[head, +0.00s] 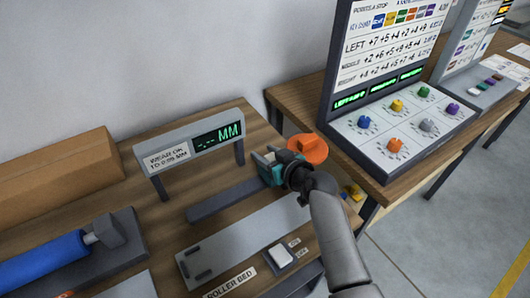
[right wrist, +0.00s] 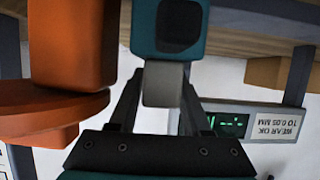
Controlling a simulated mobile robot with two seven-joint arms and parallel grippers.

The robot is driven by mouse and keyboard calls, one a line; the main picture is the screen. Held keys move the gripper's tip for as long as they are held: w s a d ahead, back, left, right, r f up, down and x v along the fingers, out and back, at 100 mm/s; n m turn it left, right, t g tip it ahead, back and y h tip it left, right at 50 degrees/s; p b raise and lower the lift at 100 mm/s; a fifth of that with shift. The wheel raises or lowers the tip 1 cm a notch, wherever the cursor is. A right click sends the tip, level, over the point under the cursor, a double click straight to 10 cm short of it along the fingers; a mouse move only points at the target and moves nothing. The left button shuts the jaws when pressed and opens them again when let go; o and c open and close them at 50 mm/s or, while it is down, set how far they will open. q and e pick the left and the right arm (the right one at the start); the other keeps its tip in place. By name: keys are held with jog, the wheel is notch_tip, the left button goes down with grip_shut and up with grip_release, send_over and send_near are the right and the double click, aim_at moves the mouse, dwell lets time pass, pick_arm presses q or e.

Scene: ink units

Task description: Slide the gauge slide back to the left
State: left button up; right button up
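The gauge slide is a teal block (head: 268,172) near the right end of a dark grey rail (head: 222,203), below the gauge display (head: 217,136) that reads "-.-- MM". In the right wrist view the teal block (right wrist: 168,28) has a grey knob (right wrist: 164,86) on it. My right gripper (head: 281,172) is at the slide. In the right wrist view its two dark fingers (right wrist: 163,90) stand on either side of the knob and appear closed against it. The gripper hides part of the slide in the head view. My left gripper is not in view.
An orange disc-shaped part (head: 307,149) stands just behind the slide and looms large in the right wrist view (right wrist: 72,60). A pale roller bed (head: 240,243) lies in front of the rail. A blue roller (head: 42,262) is at left. A knob panel (head: 405,130) stands right.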

grip_shut()
dwell(1.2)
